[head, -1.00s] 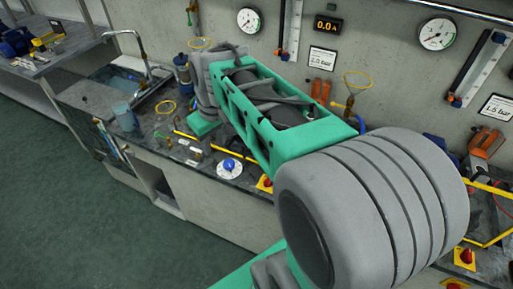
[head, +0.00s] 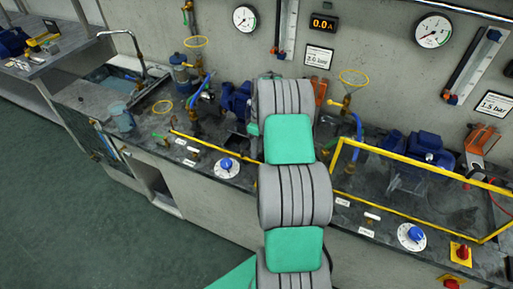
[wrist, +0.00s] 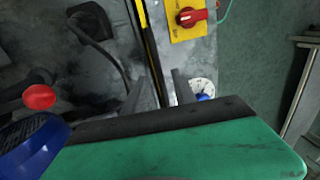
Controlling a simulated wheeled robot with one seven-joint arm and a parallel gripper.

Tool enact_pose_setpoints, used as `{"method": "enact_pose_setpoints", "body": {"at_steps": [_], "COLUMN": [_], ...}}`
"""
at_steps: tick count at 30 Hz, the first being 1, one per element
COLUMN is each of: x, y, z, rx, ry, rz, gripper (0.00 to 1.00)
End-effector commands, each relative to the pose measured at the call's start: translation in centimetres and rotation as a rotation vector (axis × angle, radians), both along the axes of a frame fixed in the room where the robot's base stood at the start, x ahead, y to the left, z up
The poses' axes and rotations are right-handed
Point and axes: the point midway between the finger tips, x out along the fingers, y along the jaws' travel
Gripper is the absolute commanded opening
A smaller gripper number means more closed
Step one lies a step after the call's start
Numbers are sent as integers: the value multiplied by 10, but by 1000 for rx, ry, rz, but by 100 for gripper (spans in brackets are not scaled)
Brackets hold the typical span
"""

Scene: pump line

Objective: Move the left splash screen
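The left splash screen (head: 205,144) shows in the head view as a yellow bar along the counter front, left of my arm. Its right part is hidden behind my arm. In the wrist view a yellow bar (wrist: 149,45), apparently part of this screen, runs down between my fingers. My gripper (wrist: 154,85) is open, with a finger on each side of the bar and a gap visible. Whether either finger touches the bar is unclear. The head view does not show the gripper, as my arm covers it.
The right yellow-framed screen (head: 345,165) stands right of my arm. A dial with a blue knob (head: 226,166) sits before the left screen. A red switch on a yellow plate (wrist: 188,18) and a blue motor (wrist: 32,145) are close to my gripper. A sink (head: 125,80) is far left.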

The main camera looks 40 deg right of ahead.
Motion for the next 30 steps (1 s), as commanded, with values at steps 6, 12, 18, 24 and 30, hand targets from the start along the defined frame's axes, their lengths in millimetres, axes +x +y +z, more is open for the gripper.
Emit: {"method": "enact_pose_setpoints", "body": {"at_steps": [6, 12, 18, 24, 30], "x": [0, 0, 0, 0, 0], "y": [1, 1, 1, 1, 1], "z": [-5, -5, -4, -4, -4], "rx": [-1, -1, -1, -1, -1], "ry": [-2, -2, -2, -2, -2], "rz": [0, 0, -1, -1, -1], "gripper": [33, 23, 6, 0, 0]}}
